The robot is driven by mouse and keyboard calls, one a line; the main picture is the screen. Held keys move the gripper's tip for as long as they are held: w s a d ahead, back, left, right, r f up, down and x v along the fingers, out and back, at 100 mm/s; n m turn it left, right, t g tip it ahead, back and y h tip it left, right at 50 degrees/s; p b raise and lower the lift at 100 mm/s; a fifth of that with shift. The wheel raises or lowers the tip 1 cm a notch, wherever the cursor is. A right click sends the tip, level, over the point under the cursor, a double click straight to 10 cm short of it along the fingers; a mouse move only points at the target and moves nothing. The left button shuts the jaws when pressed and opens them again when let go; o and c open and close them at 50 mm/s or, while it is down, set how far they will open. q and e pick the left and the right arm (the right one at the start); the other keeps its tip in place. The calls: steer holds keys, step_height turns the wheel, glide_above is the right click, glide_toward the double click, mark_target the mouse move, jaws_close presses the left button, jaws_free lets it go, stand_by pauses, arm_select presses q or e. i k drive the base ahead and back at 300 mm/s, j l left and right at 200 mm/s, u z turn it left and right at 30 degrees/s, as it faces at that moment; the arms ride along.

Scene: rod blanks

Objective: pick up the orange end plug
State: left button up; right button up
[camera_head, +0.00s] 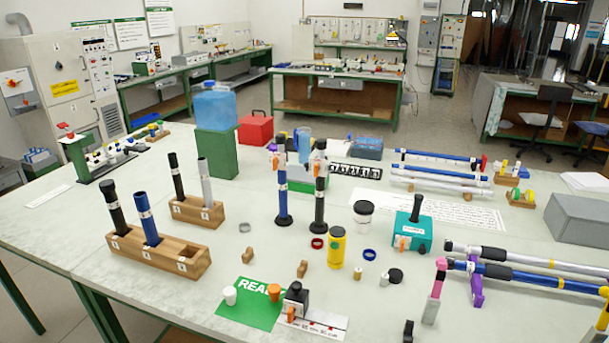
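A small orange end plug (274,292) stands on the green mat (240,312) marked "REA…" at the front of the table. A white plug (230,295) stands to its left. A dark block with a black knob (296,297) is just right of the orange plug, with another small orange piece (291,314) at its front. Neither of my grippers shows in the head view.
A wooden block (185,262) holding a black and a blue rod stands left of the mat. A yellow can (336,248) stands behind it. Long tubes (530,275) lie on a purple stand (476,291) at the right. The front left table is clear.

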mark_target(274, 289)
steer(key=j+z, duration=0.1)
steer(key=z, duration=0.55)
steer(key=j+z, duration=0.4)
steer(key=j, duration=0.15)
steer(key=k+j+z, duration=0.1)
steer(key=j+z, duration=0.35)
steer(key=k+j, duration=0.1)
steer(key=j, duration=0.3)
steer(key=k+j+z, duration=0.1)
steer(key=j, duration=0.25)
steer(key=k+j, duration=0.15)
steer(key=j, duration=0.2)
steer(key=k+j, duration=0.15)
steer(key=j, duration=0.25)
steer(key=z, duration=0.05)
